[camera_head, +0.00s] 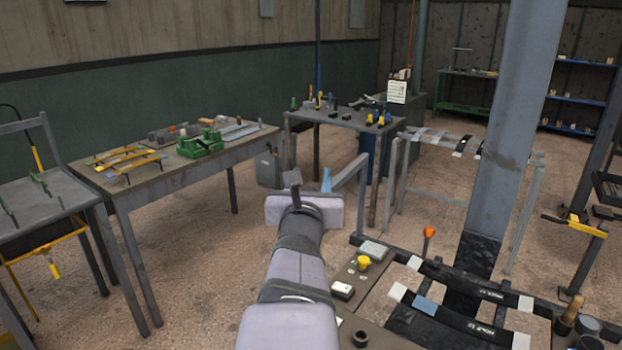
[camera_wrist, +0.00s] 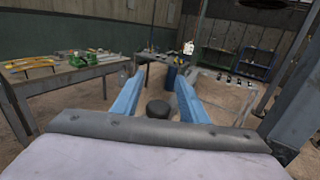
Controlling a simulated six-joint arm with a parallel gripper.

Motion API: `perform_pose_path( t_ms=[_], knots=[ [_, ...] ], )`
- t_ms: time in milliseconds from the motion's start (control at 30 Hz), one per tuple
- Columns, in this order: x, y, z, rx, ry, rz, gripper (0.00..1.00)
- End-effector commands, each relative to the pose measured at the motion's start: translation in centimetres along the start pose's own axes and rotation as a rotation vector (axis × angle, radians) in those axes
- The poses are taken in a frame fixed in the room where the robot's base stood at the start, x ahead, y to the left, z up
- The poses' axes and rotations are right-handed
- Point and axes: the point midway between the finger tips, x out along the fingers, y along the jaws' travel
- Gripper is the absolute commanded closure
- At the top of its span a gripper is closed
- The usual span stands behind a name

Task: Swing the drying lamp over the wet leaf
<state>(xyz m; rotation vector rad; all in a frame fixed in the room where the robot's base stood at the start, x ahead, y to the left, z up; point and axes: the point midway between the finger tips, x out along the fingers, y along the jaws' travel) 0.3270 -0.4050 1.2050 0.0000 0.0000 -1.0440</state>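My gripper shows in the wrist view (camera_wrist: 157,95) with its two blue fingers spread apart and nothing between the tips. In the head view my gripper (camera_head: 326,180) points away over the open floor, mostly hidden behind my wrist. Two dark curved leaves with white ends lie on the bench at lower right: a rear leaf (camera_head: 455,283) and a front leaf (camera_head: 466,324) with a blue patch (camera_head: 425,306). I cannot tell which leaf is wet. I cannot make out the drying lamp for sure. A dark rounded shape (camera_wrist: 280,3) is cut off at the wrist view's top edge.
A thick grey post (camera_head: 515,120) rises behind the leaves. The bench also carries a yellow knob (camera_head: 364,263), an orange-topped lever (camera_head: 428,237) and a grey box (camera_head: 373,250). A tool table (camera_head: 150,190) stands left and a grey rack (camera_head: 400,180) behind. Floor between is clear.

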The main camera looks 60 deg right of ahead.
Motion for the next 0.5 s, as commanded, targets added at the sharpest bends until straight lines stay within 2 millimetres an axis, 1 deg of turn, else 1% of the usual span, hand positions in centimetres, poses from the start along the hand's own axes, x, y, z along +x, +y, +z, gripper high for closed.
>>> perform_pose_path(
  t_ms=[33,167,500],
  knots=[
    [0.0,0.0,0.7,0.000,0.000,0.000,0.60],
    [0.0,0.0,2.0,0.000,0.000,0.000,0.60],
    [0.0,0.0,6.4,0.001,-0.001,0.000,0.60]
  ],
)
